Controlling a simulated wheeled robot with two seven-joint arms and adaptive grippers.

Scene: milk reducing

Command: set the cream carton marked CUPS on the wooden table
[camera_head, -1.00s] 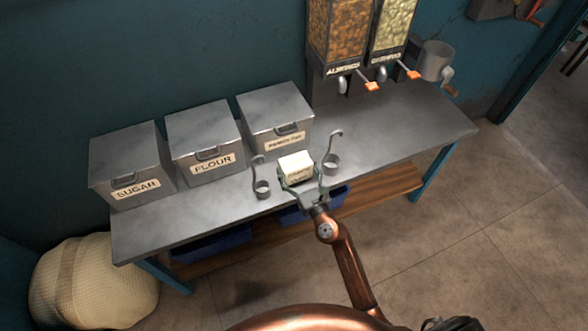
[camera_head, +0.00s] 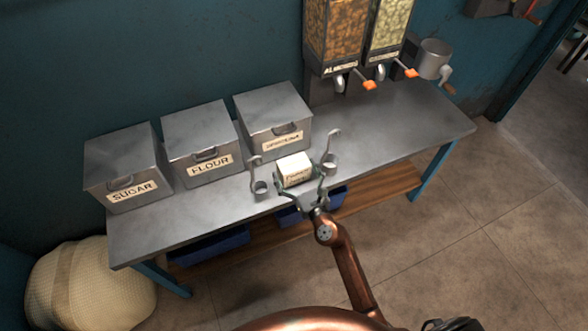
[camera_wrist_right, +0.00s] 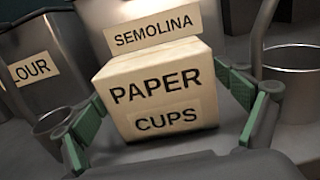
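The cream carton marked PAPER CUPS (camera_head: 294,169) sits upright at the front edge of the grey metal bench, and its label faces me in the right wrist view (camera_wrist_right: 163,95). My right gripper (camera_head: 300,186) is at the carton with one finger on each side. In the right wrist view my green finger pads (camera_wrist_right: 170,120) stand wide around the carton. A gap shows at the right pad; the left pad is close to the carton's side, and I cannot tell if it touches. No wooden table top is in view. My left gripper is not in view.
The metal bench (camera_head: 400,130) holds bins marked SUGAR (camera_head: 125,160), FLOUR (camera_head: 200,140) and SEMOLINA (camera_head: 272,115). Hooked ladles stand left (camera_head: 259,186) and right (camera_head: 330,162) of the carton, close to my fingers. A wooden shelf (camera_head: 385,190) with blue crates is below.

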